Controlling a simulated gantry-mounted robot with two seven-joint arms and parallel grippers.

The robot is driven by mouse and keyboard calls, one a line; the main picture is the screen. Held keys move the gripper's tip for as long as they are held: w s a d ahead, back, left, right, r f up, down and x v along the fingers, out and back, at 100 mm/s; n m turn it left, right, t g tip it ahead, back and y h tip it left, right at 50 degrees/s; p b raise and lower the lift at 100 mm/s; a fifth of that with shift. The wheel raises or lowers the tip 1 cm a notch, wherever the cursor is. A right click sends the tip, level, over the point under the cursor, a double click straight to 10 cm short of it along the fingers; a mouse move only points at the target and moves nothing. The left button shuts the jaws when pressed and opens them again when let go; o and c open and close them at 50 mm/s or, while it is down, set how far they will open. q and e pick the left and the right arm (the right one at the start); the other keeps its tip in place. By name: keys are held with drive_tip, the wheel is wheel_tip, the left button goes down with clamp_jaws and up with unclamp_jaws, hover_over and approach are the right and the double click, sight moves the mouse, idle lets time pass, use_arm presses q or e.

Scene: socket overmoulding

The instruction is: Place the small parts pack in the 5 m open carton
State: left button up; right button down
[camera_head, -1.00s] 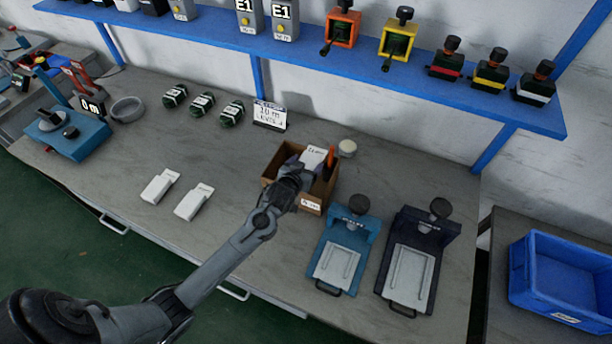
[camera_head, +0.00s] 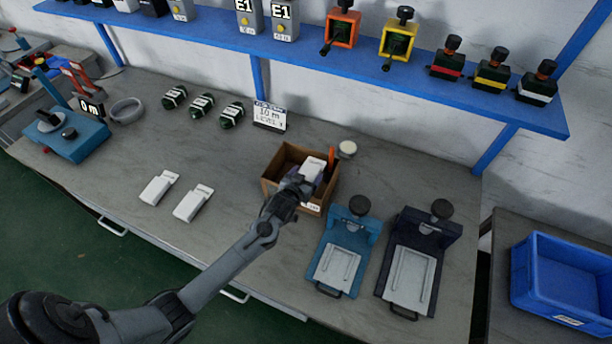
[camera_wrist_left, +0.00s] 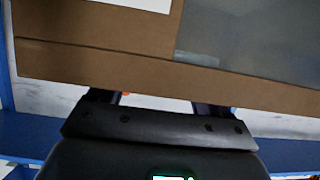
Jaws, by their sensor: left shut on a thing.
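The small parts pack (camera_head: 313,167) is a white block held over the mouth of the brown open carton (camera_head: 273,182) in the head view. My left gripper (camera_head: 301,183) is shut on it, reaching in from the carton's front side. The pack's lower part is hidden by the gripper and the carton, so I cannot tell if it touches the bottom. In the left wrist view, a brown cardboard wall (camera_wrist_left: 110,62) with a white label fills the upper part and hides my fingertips. My right gripper is not in view.
An orange upright item (camera_head: 331,155) shows at the carton's right rear, near a round white-topped item (camera_head: 347,149). Blue (camera_head: 340,262) and dark (camera_head: 410,270) fixtures stand to the right. White blocks (camera_head: 192,203) lie left. A sign (camera_head: 270,117) stands behind.

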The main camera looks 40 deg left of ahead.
use_arm(q)
drive_tip(key=shift+f, duration=0.5)
drive_tip(key=o, duration=1.1)
drive_tip(key=shift+r, duration=0.25)
drive_tip(key=s+d+r+m+g+h, duration=0.1)
drive_tip(key=s+d+r+g, duration=0.1)
drive_tip(key=s, duration=0.9)
drive_tip(key=s+d+r+m+g+h+p, duration=0.1)
drive_tip(key=s+d+r+m+g, duration=0.1)
drive_tip(key=s+d+g, duration=0.2)
drive_tip(key=s+d+r+m+g+h, duration=0.1)
drive_tip(key=s+d, duration=0.7)
drive_tip(key=s, duration=1)
drive_tip(key=r+m+g, duration=0.1)
drive_tip(key=g, duration=0.1)
drive_tip(key=shift+g+h+p, duration=0.3)
drive_tip(key=shift+h+p, duration=0.1)
drive_tip(key=shift+d+r, duration=0.1)
drive_tip(key=shift+r, duration=0.05)
